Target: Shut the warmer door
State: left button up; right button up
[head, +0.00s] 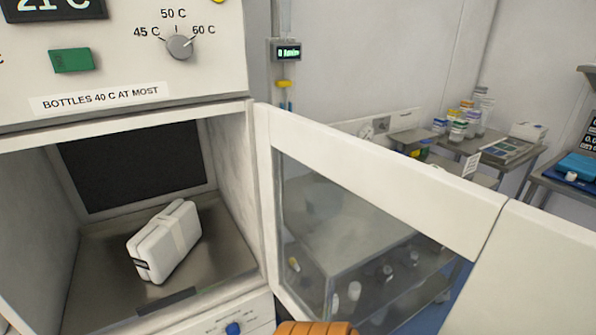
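The warmer (125,112) is a cream cabinet on the left, with its lower compartment open to view. Its door (385,188) has a white frame around a clear pane. It is hinged at the compartment's right side and stands wide open, swung out toward me and to the right. The lower part of the door is cut off by the frame. An orange ribbed piece (316,328) shows at the bottom edge, in front of the door; I cannot tell what it belongs to. Neither gripper can be made out clearly.
A white strapped pack (164,241) lies inside on the metal compartment floor, behind the door opening. A dial (180,47) and a green switch (72,60) sit above. A side table (487,150) with bottles stands at the back right. Shelves with bottles show through the pane.

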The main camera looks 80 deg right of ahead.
aim_at(534, 271)
jog(key=k+j+z, duration=0.1)
jog(key=k+z, duration=0.25)
jog(key=k, duration=0.8)
jog(key=l+z, duration=0.1)
jog(key=l, duration=0.35)
jog(key=i+l+z, duration=0.1)
jog(key=l, duration=0.35)
jog(key=i+l, duration=0.15)
jog(key=l, duration=0.3)
jog(key=z, duration=0.05)
